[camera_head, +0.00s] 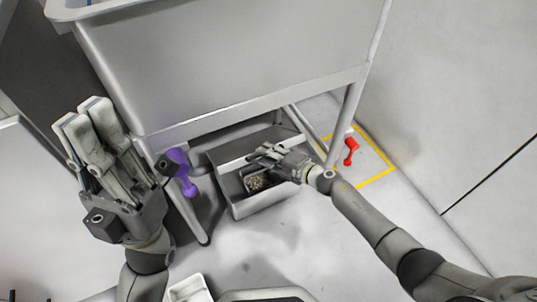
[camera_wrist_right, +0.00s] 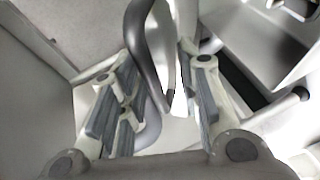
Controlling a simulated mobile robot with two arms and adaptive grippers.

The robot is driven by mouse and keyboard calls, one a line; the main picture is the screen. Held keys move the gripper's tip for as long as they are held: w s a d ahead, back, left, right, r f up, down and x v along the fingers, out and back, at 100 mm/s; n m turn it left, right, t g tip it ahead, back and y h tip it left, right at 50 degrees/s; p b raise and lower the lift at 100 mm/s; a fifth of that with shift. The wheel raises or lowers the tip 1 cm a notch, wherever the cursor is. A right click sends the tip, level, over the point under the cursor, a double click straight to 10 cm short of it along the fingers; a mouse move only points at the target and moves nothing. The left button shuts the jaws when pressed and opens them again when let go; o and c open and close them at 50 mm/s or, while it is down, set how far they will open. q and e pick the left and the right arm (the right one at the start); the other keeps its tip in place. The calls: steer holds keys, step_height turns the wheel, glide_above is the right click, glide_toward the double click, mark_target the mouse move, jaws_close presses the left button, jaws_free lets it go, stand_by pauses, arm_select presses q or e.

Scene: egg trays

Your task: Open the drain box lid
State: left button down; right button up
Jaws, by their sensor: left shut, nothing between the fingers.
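The grey drain box (camera_head: 262,204) sits on the floor under the large metal basin. Its front part is open to view and holds a dark basket of brownish bits (camera_head: 258,182). A grey panel (camera_head: 232,152) lies at its back; I cannot tell whether this is the lid. My right gripper (camera_head: 262,153) is over the box. In the right wrist view, its fingers (camera_wrist_right: 158,100) are apart, with a dark curved handle (camera_wrist_right: 139,40) between them; contact is unclear. My left gripper (camera_head: 85,112) is shut and empty at the left, fingers pointing up, away from the box.
The metal basin (camera_head: 220,65) and its legs stand close above and around the box. A purple valve handle (camera_head: 182,172) is left of the box. A red handle (camera_head: 351,150) is at the right by a yellow floor line (camera_head: 378,181). The floor in front is mostly clear.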

steer(key=shift+s+d, duration=0.1)
steer(key=shift+d, duration=0.05)
steer(key=v, duration=1.1)
steer(key=shift+s+d, duration=0.2)
steer(key=shift+s, duration=0.05)
steer(key=shift+r, duration=0.15)
steer(key=shift+c, duration=0.4)
